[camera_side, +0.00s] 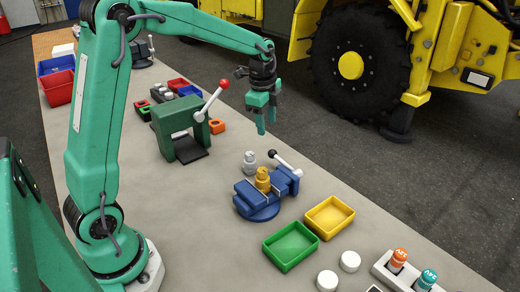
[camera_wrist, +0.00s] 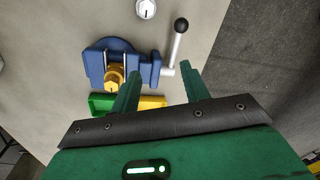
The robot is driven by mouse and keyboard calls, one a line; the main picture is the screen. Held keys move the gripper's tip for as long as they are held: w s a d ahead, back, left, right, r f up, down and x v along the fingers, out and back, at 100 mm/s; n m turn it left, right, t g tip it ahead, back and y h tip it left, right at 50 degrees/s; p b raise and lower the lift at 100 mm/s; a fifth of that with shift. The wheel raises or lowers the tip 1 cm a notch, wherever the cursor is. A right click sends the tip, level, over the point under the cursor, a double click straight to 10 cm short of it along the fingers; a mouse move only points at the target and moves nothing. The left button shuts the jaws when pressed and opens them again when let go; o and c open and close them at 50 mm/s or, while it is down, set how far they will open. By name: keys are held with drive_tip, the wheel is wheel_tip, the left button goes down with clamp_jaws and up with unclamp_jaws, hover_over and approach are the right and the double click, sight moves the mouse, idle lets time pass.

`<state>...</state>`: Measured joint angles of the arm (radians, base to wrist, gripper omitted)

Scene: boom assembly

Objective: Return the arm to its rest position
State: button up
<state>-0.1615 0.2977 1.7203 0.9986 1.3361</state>
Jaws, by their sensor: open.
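My green gripper (camera_side: 266,112) hangs in the air above the bench, pointing down, with its fingers apart and nothing between them. Its two fingers also show in the wrist view (camera_wrist: 160,90). A blue vise (camera_side: 262,196) stands on the bench below and nearer the side camera; it shows in the wrist view (camera_wrist: 96,62) too. A brass fitting (camera_side: 262,178) sits upright at the vise jaws, and I cannot tell whether it is clamped. A silver fitting (camera_side: 249,161) stands on the bench behind the vise.
A green press (camera_side: 178,128) with a red-knobbed lever stands left of my gripper. Green (camera_side: 290,246) and yellow (camera_side: 329,217) trays lie in front of the vise. A holder with orange (camera_side: 398,258) and teal bottles is at lower right. A yellow vehicle (camera_side: 365,65) stands beyond the bench.

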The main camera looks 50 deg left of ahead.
drive_tip(key=s+d+r+n+t, duration=0.1)
drive_tip(key=s+d+r+n, duration=0.1)
drive_tip(key=s+r+n, duration=0.3)
drive_tip(key=s+d+r+n+t, duration=0.1)
drive_tip(key=s+d+r+n, duration=0.15)
drive_tip(key=s, duration=0.45)
drive_tip(key=s+d+f+n+t, duration=0.1)
drive_tip(key=s+n, duration=0.5)
drive_tip(key=s, duration=0.6)
drive_tip(key=shift+d+t, duration=0.6)
drive_tip(key=shift+d, duration=0.45)
